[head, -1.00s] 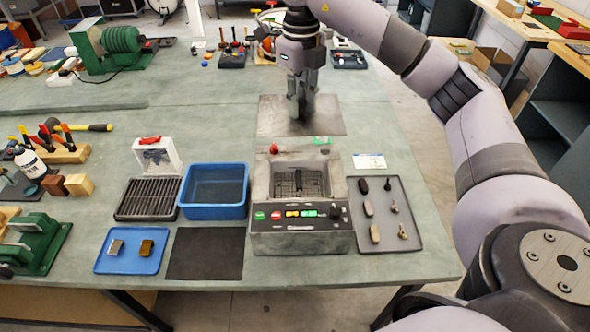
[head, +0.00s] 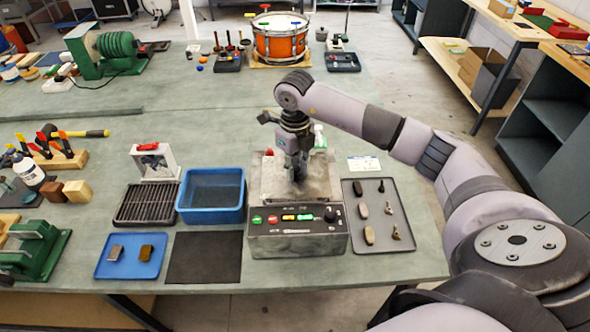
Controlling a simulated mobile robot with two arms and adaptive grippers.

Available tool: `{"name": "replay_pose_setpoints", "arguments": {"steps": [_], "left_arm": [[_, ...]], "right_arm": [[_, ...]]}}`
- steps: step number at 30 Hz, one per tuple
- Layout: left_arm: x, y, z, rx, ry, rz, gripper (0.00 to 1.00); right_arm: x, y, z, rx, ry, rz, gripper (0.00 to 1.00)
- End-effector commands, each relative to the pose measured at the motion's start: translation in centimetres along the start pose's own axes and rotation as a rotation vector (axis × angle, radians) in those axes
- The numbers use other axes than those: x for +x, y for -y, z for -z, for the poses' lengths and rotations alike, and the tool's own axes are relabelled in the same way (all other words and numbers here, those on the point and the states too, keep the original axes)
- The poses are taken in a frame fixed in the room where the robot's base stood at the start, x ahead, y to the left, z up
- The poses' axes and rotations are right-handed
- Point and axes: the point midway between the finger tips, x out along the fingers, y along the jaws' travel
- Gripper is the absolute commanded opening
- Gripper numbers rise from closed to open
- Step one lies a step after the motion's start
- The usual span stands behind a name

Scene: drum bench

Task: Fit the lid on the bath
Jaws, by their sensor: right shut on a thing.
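The bath is a grey box with a dark front panel (head: 298,244) of buttons and lit displays, near the front middle of the bench. The grey, flat lid (head: 322,183) is over the bath's top and covers the opening. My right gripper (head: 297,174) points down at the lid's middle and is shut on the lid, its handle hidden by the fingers. I cannot tell whether the lid rests fully on the rim or sits slightly above it. My left gripper is not in view.
A blue tub (head: 212,196) and a dark rack (head: 148,204) stand left of the bath. A grey tray (head: 382,240) with several small parts lies close on its right. A dark mat (head: 204,258) and a blue tray (head: 113,268) lie at the front left.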

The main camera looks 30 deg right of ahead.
Motion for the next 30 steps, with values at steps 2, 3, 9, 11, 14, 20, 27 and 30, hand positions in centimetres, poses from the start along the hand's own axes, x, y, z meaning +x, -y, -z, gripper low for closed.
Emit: {"name": "replay_pose_setpoints", "arguments": {"steps": [2,3,9,11,14,20,27,30], "left_arm": [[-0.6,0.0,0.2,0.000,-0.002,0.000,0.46],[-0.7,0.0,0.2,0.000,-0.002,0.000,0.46],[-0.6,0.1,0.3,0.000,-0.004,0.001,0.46],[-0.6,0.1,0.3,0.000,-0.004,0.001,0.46],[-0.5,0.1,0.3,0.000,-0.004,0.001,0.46],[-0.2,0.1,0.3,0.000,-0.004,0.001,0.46],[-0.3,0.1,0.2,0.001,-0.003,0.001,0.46],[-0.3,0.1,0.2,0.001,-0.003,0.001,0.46]], "right_arm": [[1.0,-0.1,0.0,0.000,-0.002,-0.001,0.00],[1.4,-0.1,0.0,-0.001,-0.001,-0.001,0.00],[2.1,0.0,0.0,-0.001,0.002,0.000,0.00],[2.1,0.0,-0.1,-0.001,0.002,0.000,0.00],[2.2,0.0,0.0,-0.001,0.002,0.000,0.00],[2.5,0.0,0.0,-0.001,0.001,0.000,0.26],[2.5,0.0,0.0,-0.001,0.001,0.000,0.41],[2.5,0.0,0.0,-0.001,0.001,0.000,0.41]]}}
